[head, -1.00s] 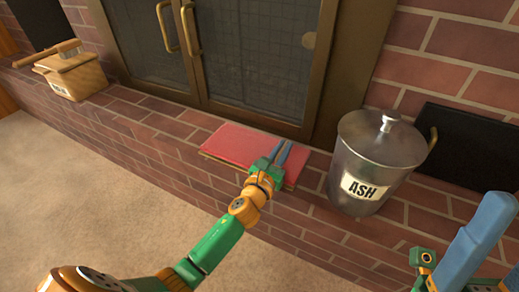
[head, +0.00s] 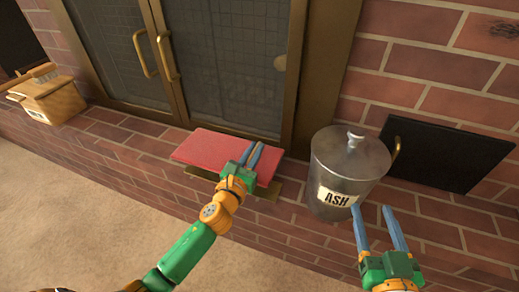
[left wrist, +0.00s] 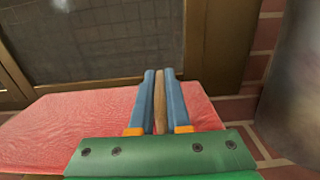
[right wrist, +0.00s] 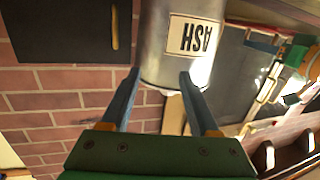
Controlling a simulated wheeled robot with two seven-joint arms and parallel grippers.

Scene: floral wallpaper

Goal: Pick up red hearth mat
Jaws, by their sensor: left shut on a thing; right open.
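The red hearth mat (head: 208,148) is on the brick hearth in front of the fireplace doors, with a brown strip showing below its front edge. It also fills the lower left of the left wrist view (left wrist: 60,125). My left gripper (head: 256,153) is at the mat's right part, its blue fingers shut on a thin brown piece (left wrist: 160,100) that looks like part of the mat's edge. The fingers hide some of the mat. My right gripper (head: 372,208) is open and empty, in front of the ash bucket.
The metal ash bucket (head: 345,165) with a lid stands right of the mat. A tan box (head: 55,98) is at the far left of the hearth. The beige floor (head: 80,215) at the front left is clear.

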